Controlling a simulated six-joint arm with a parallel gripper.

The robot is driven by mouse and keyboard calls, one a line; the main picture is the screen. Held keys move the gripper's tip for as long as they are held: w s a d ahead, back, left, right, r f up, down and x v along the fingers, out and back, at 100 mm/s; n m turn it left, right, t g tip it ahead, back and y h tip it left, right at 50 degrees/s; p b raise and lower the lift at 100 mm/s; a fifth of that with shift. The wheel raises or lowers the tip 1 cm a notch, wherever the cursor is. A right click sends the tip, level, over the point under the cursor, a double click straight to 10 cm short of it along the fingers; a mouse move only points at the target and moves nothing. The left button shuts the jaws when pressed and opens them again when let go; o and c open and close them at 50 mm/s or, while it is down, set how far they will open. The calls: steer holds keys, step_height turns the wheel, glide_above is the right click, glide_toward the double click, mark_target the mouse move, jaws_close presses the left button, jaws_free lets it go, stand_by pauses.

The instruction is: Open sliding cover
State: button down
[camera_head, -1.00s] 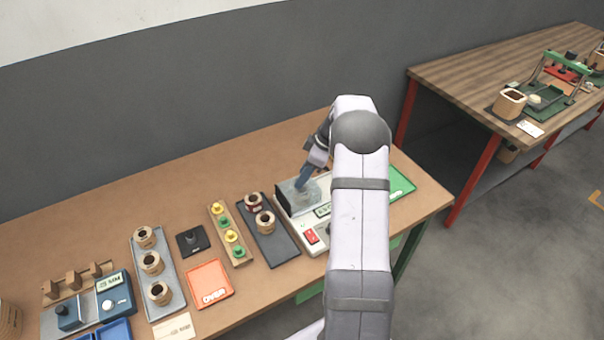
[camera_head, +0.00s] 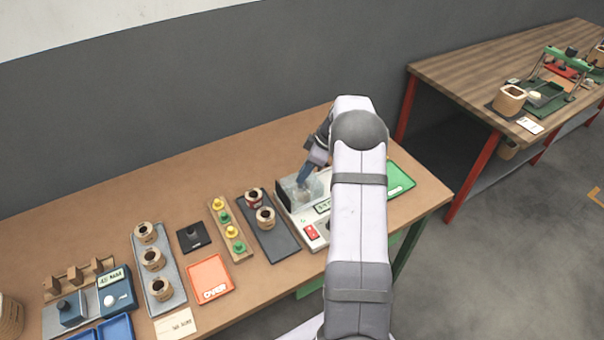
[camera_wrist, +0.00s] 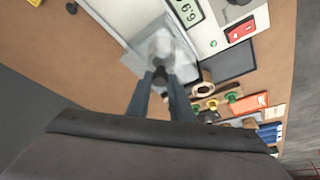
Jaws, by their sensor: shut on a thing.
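A white tester (camera_head: 324,236) stands on the bench, with a clear boxy sliding cover (camera_head: 291,190) on its far left part. The cover also shows in the wrist view (camera_wrist: 182,52), at the top centre. My gripper (camera_head: 303,182) reaches down at the cover. In the wrist view my gripper's fingers (camera_wrist: 161,82) are close together at a small dark grip on the cover, shut on it. What lies under the cover is blurred. My arm hides the right part of the tester in the head view.
Left of the tester stands a dark tray (camera_head: 270,238) with two coils, then a strip of yellow and green pieces (camera_head: 226,230). An orange tray (camera_head: 210,280) and a grey tray of coils (camera_head: 166,300) lie further left. A green tray (camera_head: 402,178) is to the right. Bench behind is clear.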

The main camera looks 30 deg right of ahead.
steer(key=d+b, duration=0.1)
steer(key=d, duration=1.1)
steer(key=shift+r, duration=0.15)
steer(key=c, duration=1.6)
jaws_free()
steer(key=shift+a, duration=0.1)
steer(key=shift+v, duration=3.65)
